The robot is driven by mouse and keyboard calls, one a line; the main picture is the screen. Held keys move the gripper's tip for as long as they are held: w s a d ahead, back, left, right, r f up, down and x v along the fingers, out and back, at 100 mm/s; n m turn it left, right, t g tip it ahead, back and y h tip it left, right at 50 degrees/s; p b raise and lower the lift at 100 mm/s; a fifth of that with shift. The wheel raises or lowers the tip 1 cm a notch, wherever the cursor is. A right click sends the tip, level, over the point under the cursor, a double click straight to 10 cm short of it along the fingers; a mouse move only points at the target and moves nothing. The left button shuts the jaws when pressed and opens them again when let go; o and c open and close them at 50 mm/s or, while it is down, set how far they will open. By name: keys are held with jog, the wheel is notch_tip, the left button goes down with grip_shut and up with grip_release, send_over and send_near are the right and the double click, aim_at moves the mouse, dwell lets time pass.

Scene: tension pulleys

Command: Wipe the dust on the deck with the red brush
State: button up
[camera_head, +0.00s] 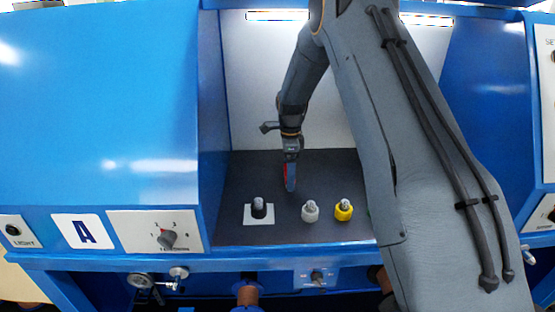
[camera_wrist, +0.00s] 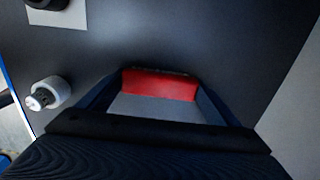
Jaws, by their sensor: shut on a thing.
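My gripper (camera_head: 291,158) points down over the dark deck (camera_head: 245,175) and is shut on the red brush (camera_head: 286,177). In the wrist view the brush is a red block (camera_wrist: 158,85) between the two fingers. A grey surface shows below the red part there; I cannot tell whether it is part of the brush. The brush's lower end is at or just above the deck; contact cannot be told. No dust can be made out clearly in either view.
On the deck's front part stand a black knob (camera_head: 258,209) on a white plate, a grey-white knob (camera_head: 310,211) and a yellow knob (camera_head: 344,210). Blue walls (camera_head: 208,120) flank the deck and a pale panel (camera_head: 255,90) backs it. My arm hides the right side.

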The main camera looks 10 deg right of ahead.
aim_at(278, 181)
jog(key=shift+w+a, duration=0.2)
jog(key=shift+a, duration=0.75)
jog(key=shift+w+a, duration=0.15)
jog(key=shift+a, duration=0.8)
notch_tip(278, 181, up, 4)
jog(key=shift+d+f+p, duration=0.1)
jog(key=shift+f+p, duration=0.15)
jog(key=shift+p, duration=0.4)
jog(key=shift+r+p, duration=1)
jog(key=shift+r, duration=1.35)
